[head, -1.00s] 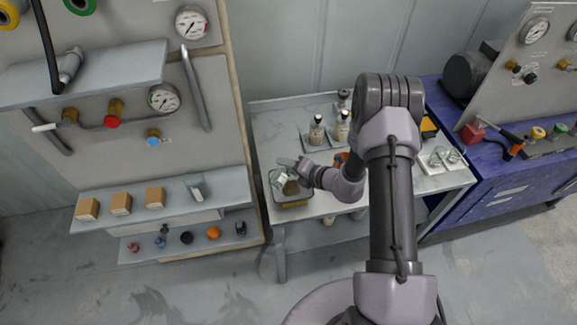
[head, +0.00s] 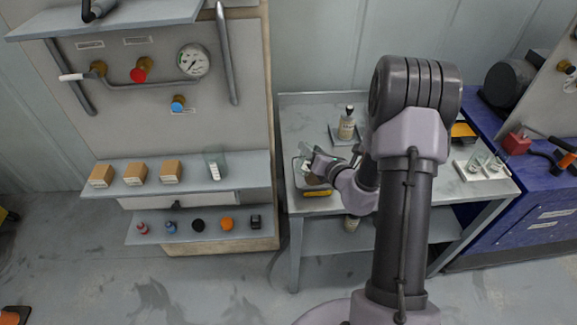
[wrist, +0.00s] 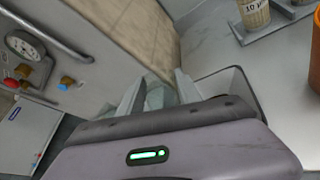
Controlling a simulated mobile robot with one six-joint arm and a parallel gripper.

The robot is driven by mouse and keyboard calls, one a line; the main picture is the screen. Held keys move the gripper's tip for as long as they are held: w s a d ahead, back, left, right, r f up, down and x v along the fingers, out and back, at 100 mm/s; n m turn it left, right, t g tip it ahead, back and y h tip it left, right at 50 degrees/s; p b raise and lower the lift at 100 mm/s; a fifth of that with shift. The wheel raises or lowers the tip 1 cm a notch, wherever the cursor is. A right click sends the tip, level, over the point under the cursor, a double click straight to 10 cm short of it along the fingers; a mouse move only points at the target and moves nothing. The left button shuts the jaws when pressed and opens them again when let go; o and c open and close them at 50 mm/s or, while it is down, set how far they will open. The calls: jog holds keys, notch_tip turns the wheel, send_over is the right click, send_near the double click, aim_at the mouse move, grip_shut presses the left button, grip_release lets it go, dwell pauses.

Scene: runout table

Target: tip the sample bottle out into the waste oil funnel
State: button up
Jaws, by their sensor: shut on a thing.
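My gripper (head: 312,159) is over the left end of the steel table, pointing left and down. In the wrist view its two fingers (wrist: 158,92) are closed around a clear, glassy vessel, which appears to be the sample bottle (wrist: 155,97). The bottle is mostly hidden by the gripper body, so its tilt and contents cannot be told.
A labelled bottle (head: 347,128) stands in a grey holder at the back of the table (head: 296,122). A clear jar (head: 215,165) and several brown boxes (head: 135,174) sit on the left shelf. A blue bench (head: 500,235) stands right. An orange container (wrist: 315,62) is at the wrist view's right edge.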

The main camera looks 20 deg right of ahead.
jog(key=b, duration=0.2)
jog(key=n+b, duration=0.1)
jog(key=shift+d+f+t+h+b, duration=0.2)
jog(key=shift+d+t+h+b, duration=0.1)
jog(key=shift+t+b, duration=0.1)
jog(key=n+b, duration=0.1)
jog(key=b, duration=0.2)
jog(key=n+t+b, duration=0.1)
jog(key=b, duration=0.3)
jog(key=shift+r, duration=0.25)
jog(key=b, duration=0.1)
jog(key=n+t+b, duration=0.1)
jog(key=b, duration=0.1)
jog(key=shift+r+n+h, duration=0.25)
jog(key=shift+n+h, duration=0.05)
jog(key=shift+r+n+b, duration=0.3)
jog(key=shift+b, duration=0.1)
